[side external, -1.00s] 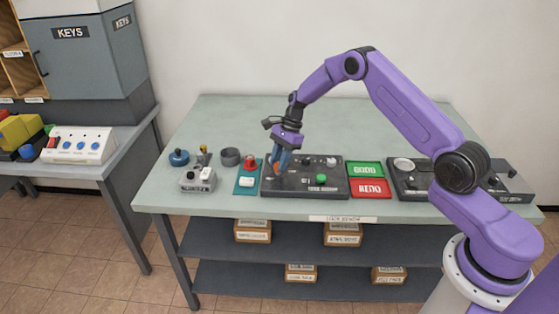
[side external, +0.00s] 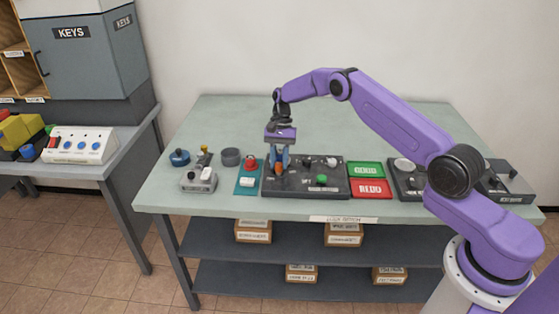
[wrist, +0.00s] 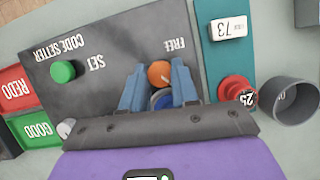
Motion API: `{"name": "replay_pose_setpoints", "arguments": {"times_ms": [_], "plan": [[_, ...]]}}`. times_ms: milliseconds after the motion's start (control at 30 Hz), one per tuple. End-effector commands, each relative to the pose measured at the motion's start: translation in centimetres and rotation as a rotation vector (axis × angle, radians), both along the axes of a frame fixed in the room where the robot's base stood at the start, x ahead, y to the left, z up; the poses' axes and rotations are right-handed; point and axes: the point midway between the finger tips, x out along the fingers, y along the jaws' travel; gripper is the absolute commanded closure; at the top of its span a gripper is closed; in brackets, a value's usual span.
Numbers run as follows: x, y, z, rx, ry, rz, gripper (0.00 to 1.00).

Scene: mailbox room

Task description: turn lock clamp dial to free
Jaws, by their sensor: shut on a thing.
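The dark grey control board (side external: 335,187), marked CODE SETTER in the wrist view (wrist: 110,30), lies on the table. My gripper (side external: 278,167) points down over the board's left part in the side view. Its two blue fingers (wrist: 158,75) stand on either side of a round orange knob (wrist: 158,72) and appear shut on it. The knob also shows between the fingertips in the side view (side external: 278,171). The label FREE (wrist: 174,45) is beside the knob, upside down. A blue round part (wrist: 162,99) shows between the fingers, partly hidden. Any pointer mark on the knob is not readable.
A green knob (wrist: 63,71) is on the same board. A teal plate (wrist: 212,62) with a red button (wrist: 237,90) and a grey cup (wrist: 291,100) are close by. Green GOOD (side external: 365,169) and red REDO (side external: 371,189) pads lie right of the board. The table's back is clear.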

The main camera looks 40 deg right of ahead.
Motion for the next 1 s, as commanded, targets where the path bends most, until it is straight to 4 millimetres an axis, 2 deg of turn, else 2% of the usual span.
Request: {"name": "replay_pose_setpoints", "arguments": {"times_ms": [600, 1000], "plan": [[0.25, 0.3, 0.05, -0.001, -0.002, 0.573, 1.0], [0.3, 0.42, 0.09, -0.001, -0.003, 0.816, 1.0]]}}
